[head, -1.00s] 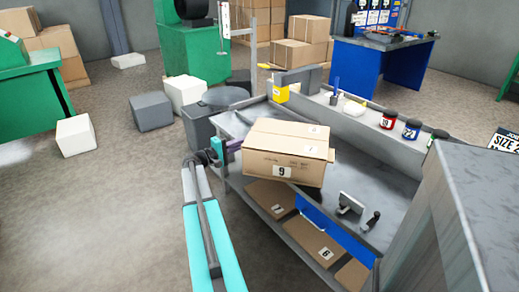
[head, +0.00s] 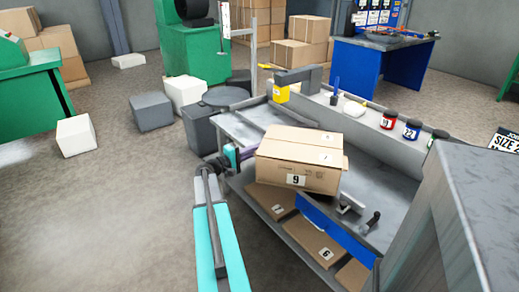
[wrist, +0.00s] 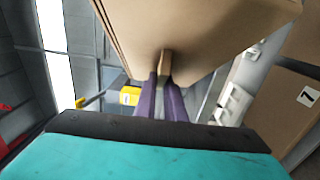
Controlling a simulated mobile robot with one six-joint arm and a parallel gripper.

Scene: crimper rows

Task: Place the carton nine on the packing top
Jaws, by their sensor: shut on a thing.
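Carton nine (head: 298,155) is a closed brown box with a "9" label on its front, in the middle of the head view. My gripper (wrist: 165,85) has purple fingers shut on a narrow brown part of the carton; in the head view the carton hides most of them. The carton (wrist: 185,35) fills the top of the wrist view. The packing top (head: 385,180) is a grey bench surface behind and around the carton. The carton overlaps its front edge in the picture; I cannot tell whether it touches the top.
A low shelf under the top holds several cartons, one marked 6 (head: 325,254). A dark bin (head: 200,128) stands left.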

